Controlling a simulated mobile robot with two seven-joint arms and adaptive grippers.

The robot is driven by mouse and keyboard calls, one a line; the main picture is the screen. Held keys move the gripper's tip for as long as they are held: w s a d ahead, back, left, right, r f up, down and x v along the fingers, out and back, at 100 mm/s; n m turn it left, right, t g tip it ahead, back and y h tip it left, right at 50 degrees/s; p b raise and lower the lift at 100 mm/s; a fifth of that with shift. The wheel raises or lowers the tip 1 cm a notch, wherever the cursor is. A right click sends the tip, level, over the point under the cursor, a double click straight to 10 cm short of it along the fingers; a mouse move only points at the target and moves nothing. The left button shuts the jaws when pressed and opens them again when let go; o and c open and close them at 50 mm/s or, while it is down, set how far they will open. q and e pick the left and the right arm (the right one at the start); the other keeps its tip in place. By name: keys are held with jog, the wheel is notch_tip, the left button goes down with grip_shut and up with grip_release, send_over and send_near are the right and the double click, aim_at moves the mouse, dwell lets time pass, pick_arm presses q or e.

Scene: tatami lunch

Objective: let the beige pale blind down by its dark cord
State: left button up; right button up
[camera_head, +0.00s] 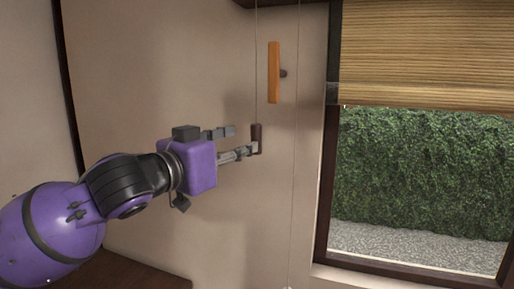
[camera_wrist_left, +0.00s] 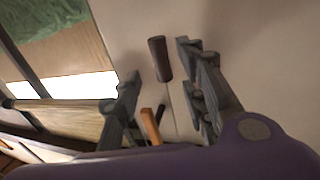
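The beige blind (camera_head: 430,50) covers the upper part of the window at the right of the head view; its lower edge hangs well above the sill. A thin cord (camera_head: 256,70) runs down the wall left of the window and ends in a dark brown pull (camera_head: 257,138). My left gripper (camera_head: 245,139) is at the height of this pull, its fingers pointing at it. In the left wrist view, the pull (camera_wrist_left: 161,58) shows between the two spread fingertips, with gaps on both sides. How deep it sits between them is unclear. My right gripper is not in view.
An orange-brown wooden bar (camera_head: 274,72) is fixed to the wall just above and right of the pull. A second thin cord (camera_head: 297,150) hangs between the pull and the dark window frame (camera_head: 329,180). The wall below the gripper is bare.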

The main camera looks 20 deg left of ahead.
aim_at(253, 140)
pick_arm(q)
jog(key=shift+w+d+r, duration=0.1)
jog(key=shift+w+r, duration=0.05)
jog(key=shift+w, duration=0.2)
jog(key=x, duration=0.6)
jog(key=shift+w, duration=0.1)
jog(key=shift+w+d, duration=0.1)
jog(key=shift+w, duration=0.35)
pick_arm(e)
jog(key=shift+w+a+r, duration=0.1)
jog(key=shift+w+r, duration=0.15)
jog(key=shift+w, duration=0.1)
